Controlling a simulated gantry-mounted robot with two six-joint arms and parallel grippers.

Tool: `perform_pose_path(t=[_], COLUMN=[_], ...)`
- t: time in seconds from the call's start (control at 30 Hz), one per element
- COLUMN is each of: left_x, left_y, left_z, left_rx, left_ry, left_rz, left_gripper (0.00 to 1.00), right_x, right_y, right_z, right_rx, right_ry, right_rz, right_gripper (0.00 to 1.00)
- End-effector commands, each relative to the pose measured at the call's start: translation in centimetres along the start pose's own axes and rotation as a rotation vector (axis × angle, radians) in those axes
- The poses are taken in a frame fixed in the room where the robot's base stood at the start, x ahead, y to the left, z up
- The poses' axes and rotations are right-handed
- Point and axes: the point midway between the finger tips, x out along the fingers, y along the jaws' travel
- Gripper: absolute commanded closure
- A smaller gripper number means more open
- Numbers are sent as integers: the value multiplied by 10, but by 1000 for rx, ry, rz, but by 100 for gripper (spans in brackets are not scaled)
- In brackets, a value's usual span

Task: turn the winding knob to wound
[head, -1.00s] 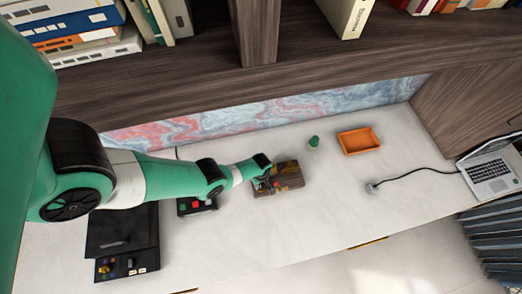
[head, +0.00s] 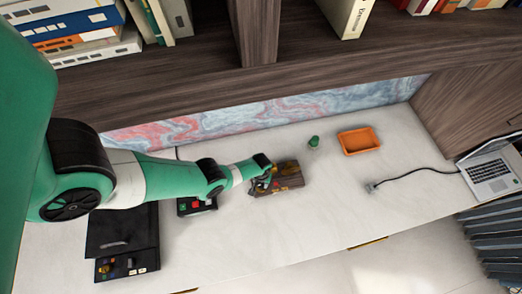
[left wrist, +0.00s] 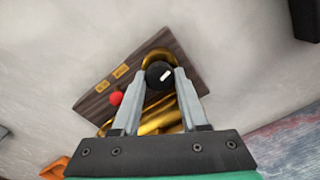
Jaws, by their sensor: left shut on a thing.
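The winding knob (left wrist: 158,75) is a round black knob with a white mark, on a brown wooden box (left wrist: 189,56) with brass parts and a red button (left wrist: 116,98). In the left wrist view my left gripper (left wrist: 159,80) is shut on the knob, one finger on each side. In the head view the left gripper (head: 262,182) is over the left part of the wooden box (head: 290,176) and hides the knob. Two small brass plates (left wrist: 111,78) lie on the box's face; their lettering is too small to read. My right gripper is not in view.
A small box with red and green buttons (head: 193,206) sits left of the wooden box. A black device (head: 126,245) stands further left. A green object (head: 314,142), an orange tray (head: 358,141), a cable (head: 420,171) and a laptop (head: 492,169) are to the right.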

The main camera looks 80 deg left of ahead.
Motion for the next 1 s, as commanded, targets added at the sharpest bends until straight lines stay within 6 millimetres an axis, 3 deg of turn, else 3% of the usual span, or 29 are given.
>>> perform_pose_path(t=[1.0], left_x=[1], left_y=[0], left_z=[0], left_rx=[964], left_ry=[1], left_rz=[0], left_gripper=[100], right_x=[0], right_y=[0], right_z=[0], right_rx=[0], right_ry=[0], right_rz=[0], right_gripper=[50])
